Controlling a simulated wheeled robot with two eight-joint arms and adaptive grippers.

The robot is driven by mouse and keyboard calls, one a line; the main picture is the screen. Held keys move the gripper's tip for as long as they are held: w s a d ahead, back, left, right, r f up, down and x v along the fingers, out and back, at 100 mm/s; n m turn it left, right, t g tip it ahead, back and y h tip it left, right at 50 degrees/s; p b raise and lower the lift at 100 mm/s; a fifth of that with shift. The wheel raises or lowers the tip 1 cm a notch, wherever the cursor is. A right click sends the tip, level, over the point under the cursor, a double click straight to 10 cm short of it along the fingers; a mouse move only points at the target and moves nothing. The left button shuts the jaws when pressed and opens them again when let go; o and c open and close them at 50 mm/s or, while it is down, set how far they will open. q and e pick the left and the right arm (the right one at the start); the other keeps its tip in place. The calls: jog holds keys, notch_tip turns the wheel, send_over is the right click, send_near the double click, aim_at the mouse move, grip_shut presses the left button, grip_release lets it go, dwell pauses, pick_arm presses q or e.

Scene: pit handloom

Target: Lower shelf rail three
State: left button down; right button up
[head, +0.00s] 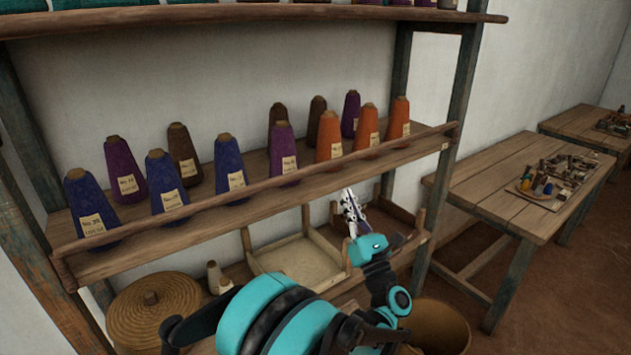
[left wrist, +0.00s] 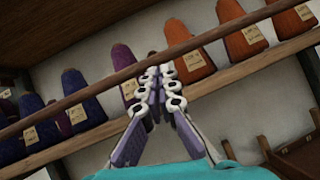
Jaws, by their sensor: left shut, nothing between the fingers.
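A thin wooden rail (head: 255,188) runs along the front edge of the middle shelf, before a row of yarn cones. It also crosses the left wrist view (left wrist: 85,96) on a slant. No number shows on the rail, so I cannot tell whether it is rail three. My left gripper (head: 348,196) is shut and empty, pointing up, in front of and just below the shelf's right half. In the left wrist view its closed fingers (left wrist: 160,82) overlap the rail; contact cannot be told. My right gripper is not in view.
Blue, purple, brown and orange cones (head: 330,137) stand on the middle shelf (head: 200,235). Below are a woven basket (head: 150,308) and an open wooden tray (head: 298,262). A post (head: 462,80) bounds the shelf's right. A table (head: 500,195) with small items stands farther right.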

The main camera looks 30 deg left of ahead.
pick_arm(q)
notch_tip(320, 180, down, 3)
jog(key=s+a+n+g+y, duration=0.2)
jog(key=s+a+n+g, duration=0.1)
jog(key=n+g, duration=0.25)
jog(key=shift+n+t, duration=0.25)
jog(key=x, duration=0.6)
jog(key=b+x, duration=0.1)
jog(key=x, duration=0.2)
jog(key=shift+w+r, duration=0.35)
jog(key=shift+r, duration=0.05)
jog(key=shift+d+y+b, duration=0.15)
jog(key=shift+y+b, duration=0.15)
jog(key=shift+y, duration=0.1)
